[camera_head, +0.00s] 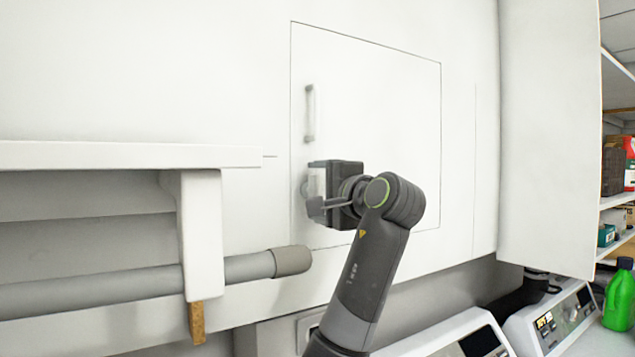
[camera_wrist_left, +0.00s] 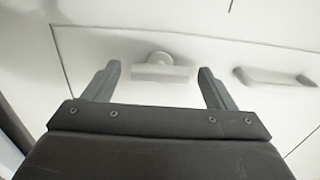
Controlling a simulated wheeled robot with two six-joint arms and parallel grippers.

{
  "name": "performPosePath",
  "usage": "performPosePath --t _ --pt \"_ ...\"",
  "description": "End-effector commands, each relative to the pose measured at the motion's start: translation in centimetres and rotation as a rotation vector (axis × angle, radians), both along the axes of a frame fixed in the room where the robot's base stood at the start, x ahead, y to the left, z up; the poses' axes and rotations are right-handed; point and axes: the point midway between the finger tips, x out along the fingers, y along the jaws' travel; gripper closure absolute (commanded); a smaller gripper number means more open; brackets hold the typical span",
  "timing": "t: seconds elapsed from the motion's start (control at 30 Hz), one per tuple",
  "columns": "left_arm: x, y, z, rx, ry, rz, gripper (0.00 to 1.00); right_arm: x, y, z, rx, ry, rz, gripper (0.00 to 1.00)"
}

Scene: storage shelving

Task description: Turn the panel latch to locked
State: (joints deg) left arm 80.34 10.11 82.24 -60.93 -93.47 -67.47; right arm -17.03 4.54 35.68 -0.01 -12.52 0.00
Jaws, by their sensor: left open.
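The white panel (camera_head: 385,105) is a thin-outlined square door in the white wall. Its latch (camera_wrist_left: 160,69) is a pale bar with a round hub, in the upper middle of the left wrist view. The bar lies roughly parallel to the panel's handle (camera_wrist_left: 275,77). My left gripper (camera_head: 316,185) is at the panel's lower left in the head view and mostly hides the latch there. In the left wrist view its two fingers (camera_wrist_left: 160,85) are open, one towards each end of the bar, with visible gaps. Contact with the latch does not show. My right gripper is not in view.
A white shelf (camera_head: 120,155) with a bracket and a grey pipe (camera_head: 130,288) juts out at the left. A white cabinet (camera_head: 548,140) stands out at the right. Machines (camera_head: 555,322) and a green bottle (camera_head: 619,297) are at the lower right. The upper panel front is clear.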

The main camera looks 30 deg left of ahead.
Motion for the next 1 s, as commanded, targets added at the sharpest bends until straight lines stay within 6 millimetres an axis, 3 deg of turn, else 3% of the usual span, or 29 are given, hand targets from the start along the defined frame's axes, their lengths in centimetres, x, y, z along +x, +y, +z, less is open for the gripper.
performPosePath --t 0.37,0.7,1.0 --pt "0.32 0.53 -0.04 0.000 0.000 -0.001 0.22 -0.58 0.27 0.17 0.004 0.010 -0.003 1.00" --pt "0.31 0.50 -0.03 0.000 0.000 -0.001 0.66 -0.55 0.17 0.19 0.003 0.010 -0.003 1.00" --pt "0.32 0.50 -0.06 0.018 0.031 -0.001 0.67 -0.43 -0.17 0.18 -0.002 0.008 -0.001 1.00"
